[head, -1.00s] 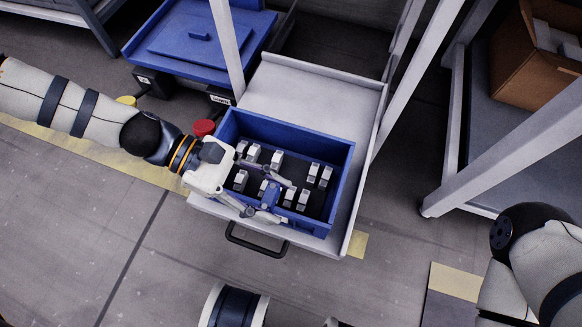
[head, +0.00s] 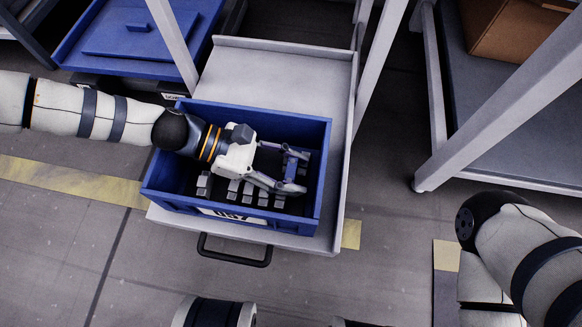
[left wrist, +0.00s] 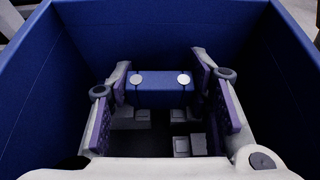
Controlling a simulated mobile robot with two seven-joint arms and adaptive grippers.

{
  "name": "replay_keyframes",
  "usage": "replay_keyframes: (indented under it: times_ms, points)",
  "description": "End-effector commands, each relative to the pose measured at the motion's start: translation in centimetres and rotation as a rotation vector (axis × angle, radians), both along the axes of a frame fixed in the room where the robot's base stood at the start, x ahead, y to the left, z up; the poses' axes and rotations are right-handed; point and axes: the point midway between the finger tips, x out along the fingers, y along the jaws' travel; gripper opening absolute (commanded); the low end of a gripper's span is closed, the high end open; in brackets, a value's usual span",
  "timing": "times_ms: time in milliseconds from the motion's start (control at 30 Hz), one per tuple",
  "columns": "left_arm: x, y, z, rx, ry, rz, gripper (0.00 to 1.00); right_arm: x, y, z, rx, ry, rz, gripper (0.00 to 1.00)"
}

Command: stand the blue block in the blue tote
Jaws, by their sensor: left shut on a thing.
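The blue tote (head: 326,165) sits on a pulled-out grey shelf, with a white label on its near wall. My left gripper (head: 293,171) reaches into the tote from the left, near its right end. It is shut on the blue block (left wrist: 160,94), which shows between the two finger pads in the left wrist view, with two pale round discs on its top edge. The fingers partly hide the block in the head view. I cannot tell whether the block touches the tote floor. My right gripper is not in view; only my right arm shows at the right.
Several small grey blocks (head: 204,184) stand in the tote, close to the gripper. The grey shelf (head: 290,75) has bare room behind the tote and a black handle (head: 234,259) in front. White posts (head: 174,45) rise behind. A blue lidded bin (head: 125,45) stands at the upper left.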

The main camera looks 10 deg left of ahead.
Motion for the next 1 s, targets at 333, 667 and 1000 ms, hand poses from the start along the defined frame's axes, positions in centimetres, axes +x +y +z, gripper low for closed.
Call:
replay_keyframes:
  times_ms: [333,667,1000]
  points:
    - [0.0,0.0,-0.3,0.0,0.0,0.0,0.65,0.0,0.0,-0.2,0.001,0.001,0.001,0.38]
    - [0.2,1.3,0.9,0.003,-0.004,0.003,0.65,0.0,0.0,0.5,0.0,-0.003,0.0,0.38]
    - [0.4,9.2,4.7,0.003,-0.005,0.002,0.65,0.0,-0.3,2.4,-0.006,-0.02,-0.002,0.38]
